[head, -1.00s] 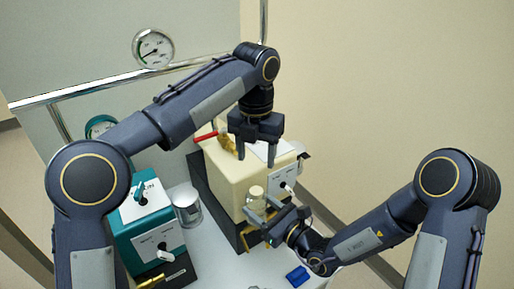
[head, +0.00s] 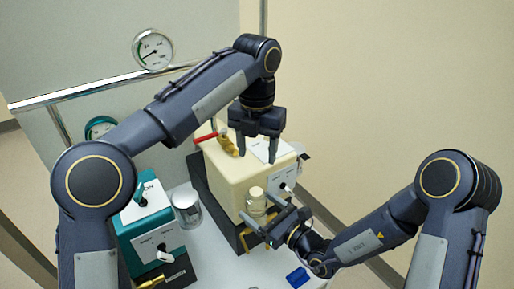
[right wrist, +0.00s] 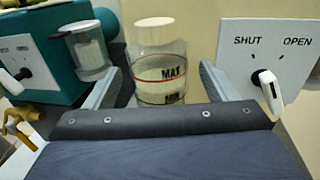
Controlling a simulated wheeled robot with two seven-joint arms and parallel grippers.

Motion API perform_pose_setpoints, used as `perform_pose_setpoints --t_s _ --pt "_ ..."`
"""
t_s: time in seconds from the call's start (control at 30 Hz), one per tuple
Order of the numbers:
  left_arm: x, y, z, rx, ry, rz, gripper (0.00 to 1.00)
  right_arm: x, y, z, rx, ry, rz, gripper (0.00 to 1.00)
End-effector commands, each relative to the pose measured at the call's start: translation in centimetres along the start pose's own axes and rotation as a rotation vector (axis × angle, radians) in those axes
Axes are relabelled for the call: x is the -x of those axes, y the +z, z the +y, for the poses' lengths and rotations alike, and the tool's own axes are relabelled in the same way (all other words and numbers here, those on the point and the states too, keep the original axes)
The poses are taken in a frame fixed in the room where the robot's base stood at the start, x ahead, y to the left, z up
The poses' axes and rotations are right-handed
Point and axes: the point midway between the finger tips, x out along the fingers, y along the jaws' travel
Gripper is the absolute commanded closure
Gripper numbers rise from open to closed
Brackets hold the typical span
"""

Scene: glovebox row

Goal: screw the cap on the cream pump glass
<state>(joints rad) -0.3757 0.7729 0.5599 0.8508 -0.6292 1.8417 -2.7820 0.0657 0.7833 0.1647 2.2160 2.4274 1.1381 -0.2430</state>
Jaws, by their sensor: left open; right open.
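The cream pump (head: 228,172) is a cream block at the middle of the head view. Its clear glass (head: 257,207) stands at its front face, with a pale round cap (head: 256,192) on top. I cannot tell how tightly the cap sits. In the right wrist view the glass (right wrist: 160,72) shows MAX and MIN marks under the cap (right wrist: 156,22). My right gripper (right wrist: 160,78) is open, with a finger on each side of the glass. My left gripper (head: 257,156) is open and empty, pointing down above the pump, higher than the cap.
A teal pump (head: 150,228) with its own glass (head: 187,208) stands to the left. A SHUT/OPEN panel with a white lever (right wrist: 268,90) is right of the glass. A blue object (head: 297,277) lies on the white table. A brass fitting (head: 228,143) and red handle are on the cream pump.

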Motion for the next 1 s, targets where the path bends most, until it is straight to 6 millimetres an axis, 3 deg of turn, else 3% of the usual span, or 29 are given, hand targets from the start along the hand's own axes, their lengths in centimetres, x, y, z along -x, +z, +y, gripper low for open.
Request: perform_pose_setpoints --t_s 0.5,0.9,1.0 --pt "-0.4 0.0 0.0 0.0 0.0 0.0 0.45 7.2 -0.1 -0.2 0.001 -0.005 0.001 0.21" --pt "-0.4 0.0 0.0 0.002 0.0 -0.001 0.45 7.7 0.1 0.0 0.001 -0.001 0.0 0.21" --pt "0.2 -0.5 0.5 0.052 0.002 -0.013 0.45 7.8 1.2 0.4 0.031 0.028 -0.015 0.21"
